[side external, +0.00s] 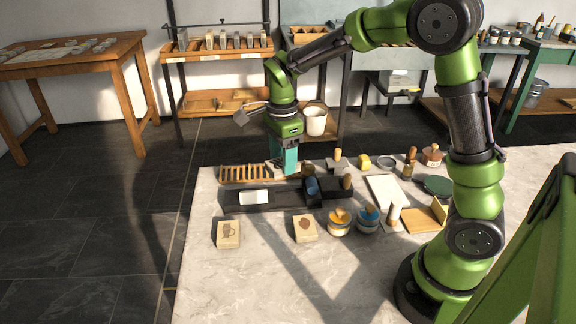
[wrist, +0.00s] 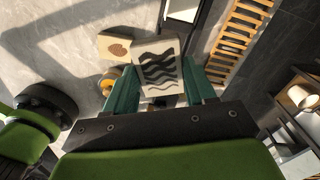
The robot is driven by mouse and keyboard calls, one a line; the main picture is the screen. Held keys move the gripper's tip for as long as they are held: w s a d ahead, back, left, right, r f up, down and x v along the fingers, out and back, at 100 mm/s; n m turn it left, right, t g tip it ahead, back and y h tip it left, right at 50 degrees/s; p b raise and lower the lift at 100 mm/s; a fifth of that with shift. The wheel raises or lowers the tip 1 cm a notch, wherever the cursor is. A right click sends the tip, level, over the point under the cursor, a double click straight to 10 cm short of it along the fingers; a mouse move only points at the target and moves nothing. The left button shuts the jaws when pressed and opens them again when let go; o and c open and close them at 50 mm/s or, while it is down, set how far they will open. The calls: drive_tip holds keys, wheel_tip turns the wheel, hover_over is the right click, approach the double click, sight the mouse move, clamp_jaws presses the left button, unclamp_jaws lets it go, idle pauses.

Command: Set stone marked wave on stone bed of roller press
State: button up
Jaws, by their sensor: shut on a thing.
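My gripper (side external: 284,168) points down behind the roller press, its teal fingers shut on the stone marked wave (wrist: 160,62). In the wrist view the pale block with dark wavy lines sits between both fingers (wrist: 159,76). In the side view only a pale part of this stone (side external: 279,174) shows below the fingers, close to the rack's right end; its height above the table is hard to tell. The dark roller press (side external: 233,206) lies in front, with a bare pale rectangle on its bed (side external: 254,197) at left and a roller (side external: 312,188) at right.
A slatted wooden rack (side external: 243,174) stands behind the press. Stones with a mug mark (side external: 228,234) and a brown mark (side external: 305,229) lie in front. Ink jars (side external: 340,224) stand at front right, with tools and boards further right. The marble table (side external: 255,275) is clear in front.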

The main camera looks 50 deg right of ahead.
drive_tip(key=d+m, duration=0.1)
drive_tip(key=m, duration=0.1)
drive_tip(key=d+m, duration=0.2)
drive_tip(key=shift+w+d+m, duration=0.15)
drive_tip(key=shift+m, duration=0.15)
wheel_tip(320, 180, down, 4)
drive_tip(key=shift+r, duration=0.1)
drive_tip(key=shift+f, duration=3.85)
drive_tip(key=shift+f, duration=0.15)
drive_tip(key=o, duration=1.1)
drive_tip(key=c, duration=0.3)
